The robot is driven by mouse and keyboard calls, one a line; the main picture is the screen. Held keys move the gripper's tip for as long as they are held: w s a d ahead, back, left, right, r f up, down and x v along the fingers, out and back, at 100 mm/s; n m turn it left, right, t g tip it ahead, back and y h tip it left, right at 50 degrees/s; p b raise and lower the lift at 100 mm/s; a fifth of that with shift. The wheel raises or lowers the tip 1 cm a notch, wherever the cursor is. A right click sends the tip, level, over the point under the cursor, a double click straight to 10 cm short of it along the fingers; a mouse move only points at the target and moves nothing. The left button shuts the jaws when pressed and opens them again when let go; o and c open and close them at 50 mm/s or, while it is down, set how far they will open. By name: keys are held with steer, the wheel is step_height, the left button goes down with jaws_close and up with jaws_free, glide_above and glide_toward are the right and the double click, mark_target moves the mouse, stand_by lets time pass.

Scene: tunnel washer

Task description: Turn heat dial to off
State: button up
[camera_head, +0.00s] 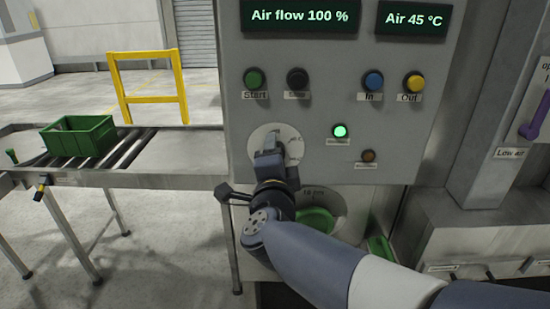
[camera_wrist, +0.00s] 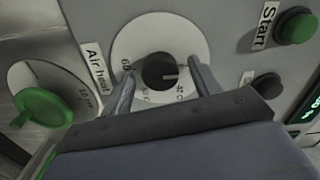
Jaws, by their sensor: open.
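The heat dial (camera_wrist: 160,71) shows in the wrist view as a dark round knob on a white disc marked with numbers, beside an "Air heat" label (camera_wrist: 95,67). A pale pointer line on the knob points right in that view, toward the "45" mark.
The grey panel (camera_head: 310,105) carries buttons, a lit green lamp (camera_head: 340,131) and displays reading "Air flow 100 %" (camera_head: 300,16) and "Air 45 °C" (camera_head: 412,19). A green handle (camera_wrist: 42,108) lies close to the dial. A roller conveyor with a green crate (camera_head: 78,137) stands left.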

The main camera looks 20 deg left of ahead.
steer(key=b+v, duration=0.2)
steer(key=v, duration=0.8)
steer(key=shift+s, duration=0.3)
steer(key=shift+d, duration=0.15)
steer(key=p+x, duration=0.2)
steer(key=x, duration=0.9)
steer(key=shift+s, duration=0.15)
steer(key=shift+m+b, duration=2.6)
steer(key=shift+m, duration=8.1)
